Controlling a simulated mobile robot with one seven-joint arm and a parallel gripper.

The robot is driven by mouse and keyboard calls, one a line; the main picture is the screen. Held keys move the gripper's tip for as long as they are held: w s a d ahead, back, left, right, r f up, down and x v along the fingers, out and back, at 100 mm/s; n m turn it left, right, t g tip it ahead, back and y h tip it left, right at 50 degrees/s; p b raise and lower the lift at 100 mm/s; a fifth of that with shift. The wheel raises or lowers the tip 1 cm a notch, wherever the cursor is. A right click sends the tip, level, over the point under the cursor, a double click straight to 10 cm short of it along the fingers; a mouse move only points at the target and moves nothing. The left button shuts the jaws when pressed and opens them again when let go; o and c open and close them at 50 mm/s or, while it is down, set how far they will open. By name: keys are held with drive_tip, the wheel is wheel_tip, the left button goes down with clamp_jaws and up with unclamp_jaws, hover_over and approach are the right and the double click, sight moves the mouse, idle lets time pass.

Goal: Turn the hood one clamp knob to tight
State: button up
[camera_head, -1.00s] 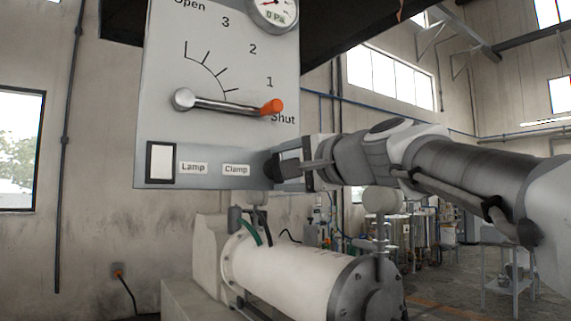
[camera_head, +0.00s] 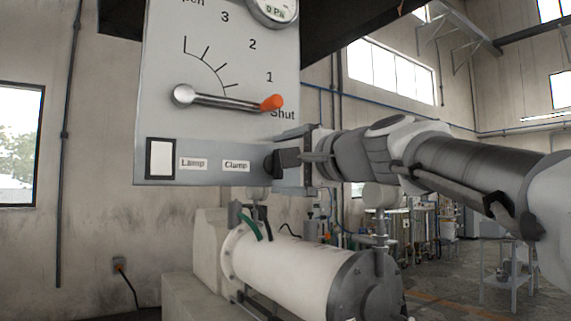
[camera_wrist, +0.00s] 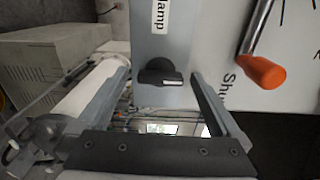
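The hood control box (camera_head: 215,65) fills the upper left of the head view. Its black clamp knob (camera_head: 272,163) is at the lower right of the panel, right of the "Clamp" label (camera_head: 236,166). In the wrist view the knob (camera_wrist: 160,72) has a bar-shaped grip lying roughly across the picture, with a pale mark near its right end. My gripper (camera_head: 292,158) is at the knob from the right. In the wrist view my gripper (camera_wrist: 162,80) is open, with one finger on each side of the knob and visible gaps. Any tight marking is not visible.
An orange-tipped lever (camera_head: 230,101) sits just above the knob, pointing towards "Shut"; its tip (camera_wrist: 262,73) is close to the right finger. A white lamp switch (camera_head: 160,159) is at left. A white mill cylinder (camera_head: 285,270) lies below the box.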

drive_tip(key=b+v, duration=0.1)
drive_tip(key=v, duration=1.6)
drive_tip(key=shift+s+d, duration=0.2)
